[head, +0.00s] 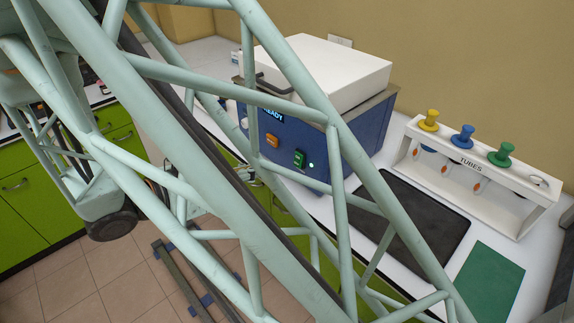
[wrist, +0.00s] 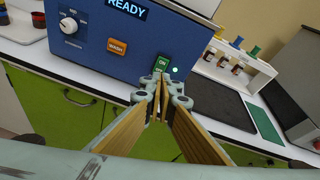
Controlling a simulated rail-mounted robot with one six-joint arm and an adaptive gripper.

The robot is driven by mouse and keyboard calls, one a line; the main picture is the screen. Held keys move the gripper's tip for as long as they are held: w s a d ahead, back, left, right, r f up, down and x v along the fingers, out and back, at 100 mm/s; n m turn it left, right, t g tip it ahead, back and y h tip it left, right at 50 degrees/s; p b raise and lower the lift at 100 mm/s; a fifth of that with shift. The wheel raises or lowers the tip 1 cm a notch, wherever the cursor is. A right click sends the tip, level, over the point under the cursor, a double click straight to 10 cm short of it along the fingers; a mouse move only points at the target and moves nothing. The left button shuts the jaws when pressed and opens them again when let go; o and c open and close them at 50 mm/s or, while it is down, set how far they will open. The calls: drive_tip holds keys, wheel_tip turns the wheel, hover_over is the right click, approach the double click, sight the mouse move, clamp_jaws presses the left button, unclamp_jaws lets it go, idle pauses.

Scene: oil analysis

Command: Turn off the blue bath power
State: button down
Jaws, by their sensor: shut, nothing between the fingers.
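The blue bath (head: 350,150) is a blue box with a white lid, standing on the white bench. Its front also fills the top of the wrist view (wrist: 130,40). A lit READY display, an orange WASH button (wrist: 117,47) and a green power switch (wrist: 161,63) marked ON are on that front. The switch also shows in the head view (head: 300,158), with a small light glowing beside it. My gripper (wrist: 160,88) is shut and empty, its tips just below and in front of the green switch in the wrist view. Whether they touch it I cannot tell.
A white TUBES rack (head: 480,175) with yellow, blue and green-topped items stands right of the bath. A dark mat (head: 420,215) and a green mat (head: 490,285) lie before it. A dial (wrist: 70,24) sits on the bath's left. My arm's lattice covers much of the head view.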

drive_tip(key=shift+s+a+f+n+t+h+p, duration=0.2)
drive_tip(key=shift+f+n+p, duration=0.5)
drive_tip(key=shift+n, duration=1.8)
drive_tip(key=shift+s+a+f+n+t+h+p, duration=0.2)
drive_tip(key=shift+f+n+p, duration=0.5)
drive_tip(key=shift+n, duration=1.8)
drive_tip(key=shift+s+a+f+n+t+h+p, duration=0.15)
drive_tip(key=shift+f+n+p, duration=0.55)
drive_tip(key=shift+n, duration=1.8)
drive_tip(key=shift+r+p, duration=0.3)
drive_tip(key=shift+w+d, duration=0.1)
drive_tip(key=b+x, duration=0.1)
drive_tip(key=x, duration=1.3)
drive_tip(key=shift+b, duration=0.4)
